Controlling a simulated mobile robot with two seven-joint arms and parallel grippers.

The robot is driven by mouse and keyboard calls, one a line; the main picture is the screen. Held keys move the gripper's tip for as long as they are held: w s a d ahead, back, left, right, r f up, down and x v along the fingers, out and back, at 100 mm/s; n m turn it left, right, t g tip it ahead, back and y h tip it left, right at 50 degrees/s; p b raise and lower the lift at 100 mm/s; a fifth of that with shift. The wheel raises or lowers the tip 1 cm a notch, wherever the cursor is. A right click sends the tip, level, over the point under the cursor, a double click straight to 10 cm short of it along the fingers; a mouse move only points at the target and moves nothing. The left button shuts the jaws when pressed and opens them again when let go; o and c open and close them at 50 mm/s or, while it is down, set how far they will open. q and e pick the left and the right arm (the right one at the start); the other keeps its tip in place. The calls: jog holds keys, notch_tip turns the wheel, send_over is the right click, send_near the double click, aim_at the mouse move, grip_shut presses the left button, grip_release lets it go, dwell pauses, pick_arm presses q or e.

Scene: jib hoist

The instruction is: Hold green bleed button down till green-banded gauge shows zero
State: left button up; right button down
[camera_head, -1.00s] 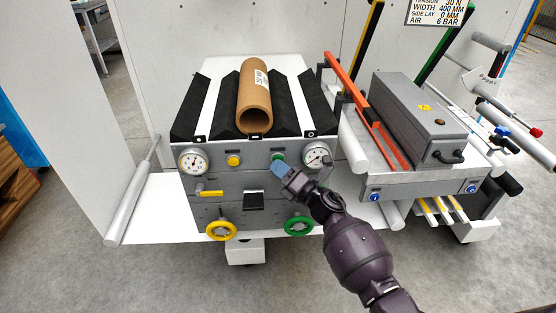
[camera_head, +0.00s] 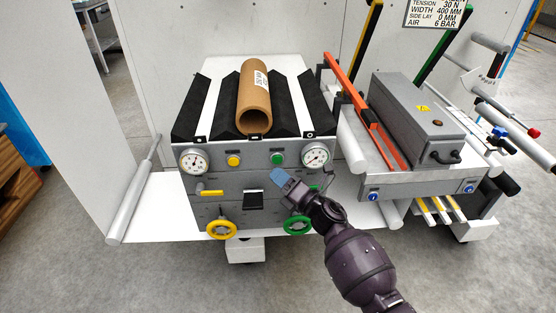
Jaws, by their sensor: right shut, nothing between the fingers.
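The green bleed button (camera_head: 278,158) is on the front of the grey panel, uncovered. The right gauge (camera_head: 315,154) is a white round dial beside the green button. Its band and exact needle reading are too small to tell. The left gauge (camera_head: 193,160) stands beside a yellow button (camera_head: 234,160). My left gripper is not in view.
A green handwheel (camera_head: 296,225) sits below, partly behind my right arm, with a yellow handwheel (camera_head: 221,228) to its left. A yellow lever (camera_head: 210,192) sticks out of the panel. A cardboard core (camera_head: 254,95) lies above. An orange bar (camera_head: 348,82) stands at right.

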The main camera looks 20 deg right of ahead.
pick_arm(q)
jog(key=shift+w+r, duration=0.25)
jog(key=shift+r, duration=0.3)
pick_arm(e)
jog(key=shift+s+a, duration=0.2)
jog(key=shift+s, duration=0.45)
jog(key=shift+s+a, duration=0.15)
jog(key=shift+s, duration=0.5)
